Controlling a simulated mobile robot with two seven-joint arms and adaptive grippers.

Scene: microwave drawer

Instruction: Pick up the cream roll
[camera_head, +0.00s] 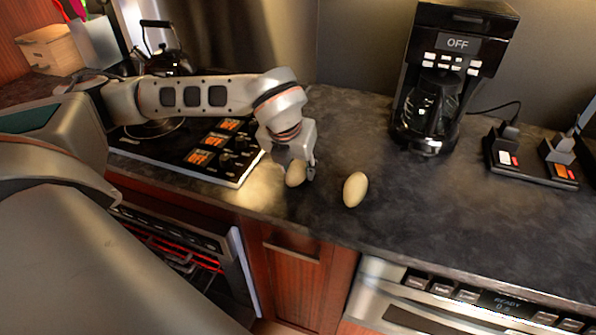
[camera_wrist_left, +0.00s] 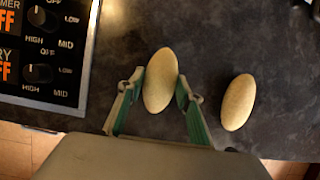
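Two pale, oval cream rolls are on the dark counter side. One cream roll (camera_head: 295,174) is at my left gripper (camera_head: 296,160), near the stove's right edge. In the left wrist view this roll (camera_wrist_left: 160,80) sits between the two fingers of the left gripper (camera_wrist_left: 161,88), with the fingertips against its sides. I cannot tell whether it is clear of the counter. A second cream roll (camera_head: 355,189) lies apart to the right; it also shows in the left wrist view (camera_wrist_left: 238,102). My right gripper is not in view.
The stove panel with knobs (camera_head: 215,150) lies left of the gripper. A coffee maker (camera_head: 450,75) stands at the back, with a black power strip (camera_head: 530,165) to its right. The counter's front edge is close to the rolls. Bare counter (camera_head: 430,200) lies to the right.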

